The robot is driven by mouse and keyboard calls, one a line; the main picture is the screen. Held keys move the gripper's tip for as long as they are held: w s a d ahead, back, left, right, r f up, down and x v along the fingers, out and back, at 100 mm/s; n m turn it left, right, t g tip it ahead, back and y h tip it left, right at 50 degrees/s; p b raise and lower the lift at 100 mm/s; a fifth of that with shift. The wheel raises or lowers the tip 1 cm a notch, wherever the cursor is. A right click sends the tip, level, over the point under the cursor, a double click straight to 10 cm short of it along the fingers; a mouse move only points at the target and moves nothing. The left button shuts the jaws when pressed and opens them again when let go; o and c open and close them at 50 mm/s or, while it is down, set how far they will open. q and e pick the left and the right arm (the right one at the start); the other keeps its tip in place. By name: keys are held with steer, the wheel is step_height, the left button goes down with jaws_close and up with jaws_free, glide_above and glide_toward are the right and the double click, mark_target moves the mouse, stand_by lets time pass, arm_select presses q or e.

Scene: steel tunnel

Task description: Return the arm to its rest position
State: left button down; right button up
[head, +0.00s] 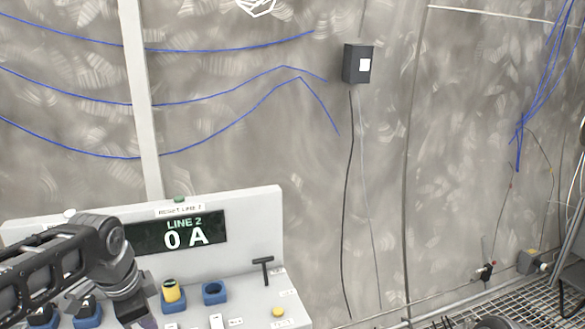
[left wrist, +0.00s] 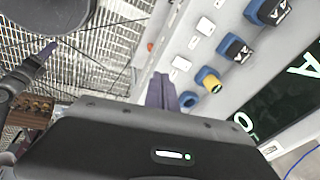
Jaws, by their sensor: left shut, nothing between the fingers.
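My left arm comes in from the left in the head view, over the left part of a white control console (head: 262,230). Its gripper (head: 146,322) points down at the picture's bottom edge, with the tips cut off or hidden. In the left wrist view the purple fingers of this gripper (left wrist: 160,92) are together with nothing between them. They appear in front of the console face; I cannot tell the exact gap. My right gripper is not clearly seen in either view.
The console has a display (head: 178,233) reading "LINE 2 0 A", a yellow knob (head: 172,291) on a blue base, an empty-looking blue ring (head: 214,292), a black T-handle (head: 262,270) and a yellow button (head: 278,311). A dark box (head: 357,64) hangs on the wall. Metal grating (left wrist: 95,50) lies beside the console.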

arm_select(q)
steer(key=w+d+f+n+t+h, duration=0.2)
steer(key=w+d+f+n, duration=0.25)
steer(key=d+f, duration=0.2)
steer(key=s+d+f+n+h, duration=0.1)
steer(key=d+f+n, duration=0.25)
steer(key=f, duration=0.55)
steer(key=s+d+f+n, duration=0.2)
steer(key=d+f, duration=0.2)
steer(key=f, duration=0.5)
steer(key=s+d+f+n+g, duration=0.1)
steer(key=s+d+f+g, duration=0.1)
steer(key=s+f, duration=0.7)
steer(key=s+d+f+n+g+h, duration=0.1)
steer(key=s+d+f, duration=0.3)
steer(key=s+f, duration=0.5)
steer(key=s+n+g, duration=0.1)
steer(key=s, duration=0.4)
steer(key=shift+s+g, duration=0.2)
steer(key=shift+g, duration=0.2)
steer(key=c, duration=2.2)
jaws_free()
steer(key=shift+d, duration=0.1)
